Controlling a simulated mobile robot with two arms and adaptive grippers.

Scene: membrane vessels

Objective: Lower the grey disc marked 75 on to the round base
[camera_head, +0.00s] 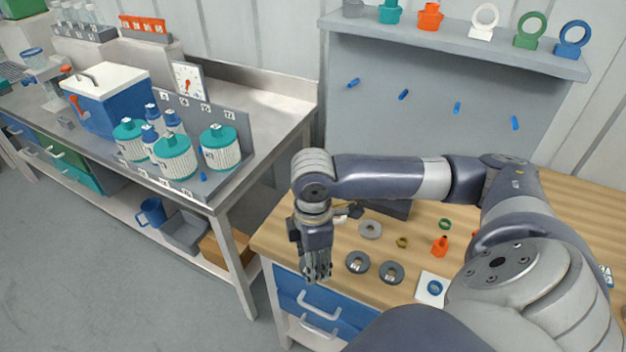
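My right arm comes in from the right, and its gripper (318,277) points down at the front left edge of the wooden table. Its fingers look close together, but I cannot tell whether they are shut or hold anything. A grey disc (357,263) with a pale centre lies just right of the gripper, and a similar grey disc (391,273) lies beside it. A lighter grey ring (370,229) lies farther back. No mark 75 is readable, and I cannot tell which piece is the round base. The gripper partly hides the table beneath. My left gripper is not in view.
On the wooden table (400,300) are an orange piece (440,246), a green ring (445,224) and a blue ring on a white card (422,292). A shelf (460,40) with coloured rings stands behind. A bench with teal-capped vessels (220,148) is left.

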